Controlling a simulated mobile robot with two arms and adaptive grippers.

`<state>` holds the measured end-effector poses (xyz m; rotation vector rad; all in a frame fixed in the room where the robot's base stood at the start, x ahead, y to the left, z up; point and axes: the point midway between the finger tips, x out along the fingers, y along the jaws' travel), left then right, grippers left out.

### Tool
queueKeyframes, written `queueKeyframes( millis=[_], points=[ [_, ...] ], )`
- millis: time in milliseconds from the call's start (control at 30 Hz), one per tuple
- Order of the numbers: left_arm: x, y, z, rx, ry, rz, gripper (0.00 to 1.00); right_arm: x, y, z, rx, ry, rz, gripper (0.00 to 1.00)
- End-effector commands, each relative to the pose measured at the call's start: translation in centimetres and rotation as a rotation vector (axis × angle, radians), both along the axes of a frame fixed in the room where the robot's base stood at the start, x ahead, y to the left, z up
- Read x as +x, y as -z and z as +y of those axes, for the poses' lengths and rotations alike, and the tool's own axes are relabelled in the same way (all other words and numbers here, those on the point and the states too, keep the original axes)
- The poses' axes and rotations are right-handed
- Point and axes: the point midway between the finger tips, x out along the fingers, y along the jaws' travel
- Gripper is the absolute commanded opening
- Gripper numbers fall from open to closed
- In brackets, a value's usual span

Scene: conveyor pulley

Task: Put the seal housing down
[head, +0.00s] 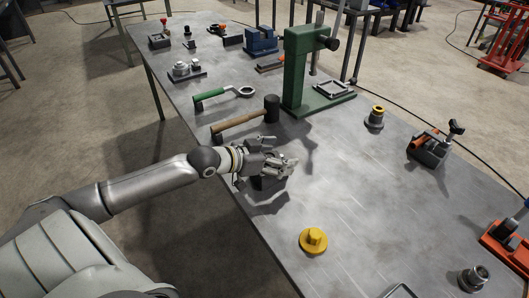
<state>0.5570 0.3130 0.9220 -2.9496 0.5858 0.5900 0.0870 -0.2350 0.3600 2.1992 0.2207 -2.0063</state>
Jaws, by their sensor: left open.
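My left gripper (275,163) reaches in from the left, low over the near edge of the metal workbench (370,210). Its fingers are open. A dark block-like piece (268,182) shows just under the fingers, partly hidden by them; it may be the seal housing, but I cannot be sure. I cannot tell whether the fingers touch it. It appears to rest on the bench top. My right gripper is not in view.
A hammer (245,120) and a green-handled ring wrench (223,95) lie beyond the gripper, near a green press (300,75). A yellow knobbed part (313,240) stands nearer. Right of it, a metal collar (473,278) and an orange-based tool (508,245). Bench between is clear.

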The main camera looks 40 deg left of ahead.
Motion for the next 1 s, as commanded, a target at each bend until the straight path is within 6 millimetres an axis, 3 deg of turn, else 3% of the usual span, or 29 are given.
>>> queueKeyframes(
  millis=[1000],
  points=[
    [-7.3, -3.3, 2.9, 0.001, 0.002, 0.004, 0.82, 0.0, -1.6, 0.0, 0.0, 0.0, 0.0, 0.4]
  ],
)
